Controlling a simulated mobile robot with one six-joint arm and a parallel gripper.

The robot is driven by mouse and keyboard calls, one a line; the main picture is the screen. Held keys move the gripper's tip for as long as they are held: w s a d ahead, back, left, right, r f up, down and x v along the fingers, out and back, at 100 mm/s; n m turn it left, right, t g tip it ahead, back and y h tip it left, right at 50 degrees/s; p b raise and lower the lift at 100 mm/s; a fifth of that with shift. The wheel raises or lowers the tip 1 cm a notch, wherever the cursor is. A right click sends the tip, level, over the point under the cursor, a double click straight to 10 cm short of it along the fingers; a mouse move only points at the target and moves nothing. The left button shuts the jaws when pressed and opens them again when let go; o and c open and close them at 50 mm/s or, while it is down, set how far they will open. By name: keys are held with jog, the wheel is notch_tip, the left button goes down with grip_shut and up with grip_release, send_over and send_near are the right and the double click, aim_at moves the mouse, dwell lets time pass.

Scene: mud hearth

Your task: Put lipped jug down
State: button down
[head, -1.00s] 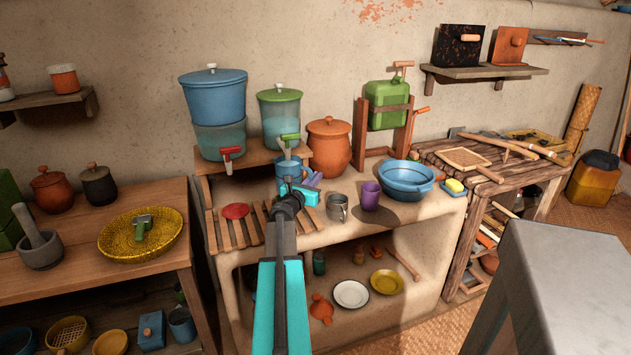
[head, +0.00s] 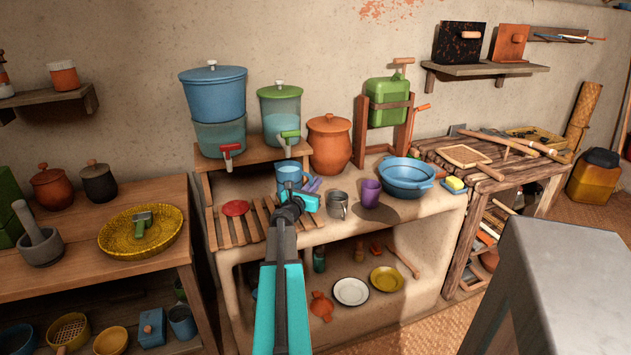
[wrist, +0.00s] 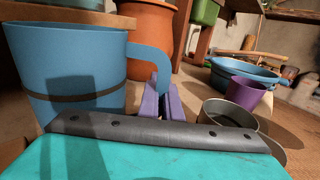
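The lipped jug, a blue jug with a dark band and a side handle, is in front of the low wooden shelf in the head view (head: 290,174). It fills the left of the wrist view (wrist: 75,65), seemingly upright. My gripper (head: 312,185) is at the jug's right side. Its purple fingers (wrist: 163,103) are closed around the lower part of the blue handle. My gripper's body hides the jug's base, so I cannot tell whether it touches the surface below.
A slatted wooden rack (head: 226,231) and red disc (head: 235,208) lie left of the jug. A grey metal mug (head: 337,206), purple cup (head: 370,193) and blue basin (head: 406,173) stand right. Two water dispensers (head: 215,95) (head: 280,112) stand behind; a clay pot (head: 329,145) stands behind right.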

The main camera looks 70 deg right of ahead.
dwell(0.4)
jog(key=c, duration=2)
grip_release()
jog(key=shift+w+a+b, duration=0.2)
jog(key=shift+a, duration=1.8)
jog(key=shift+w+a+b, duration=0.15)
jog(key=shift+w+a, duration=0.05)
jog(key=shift+a, duration=1.85)
jog(key=shift+w+a+b, duration=0.2)
jog(key=shift+a, duration=1.8)
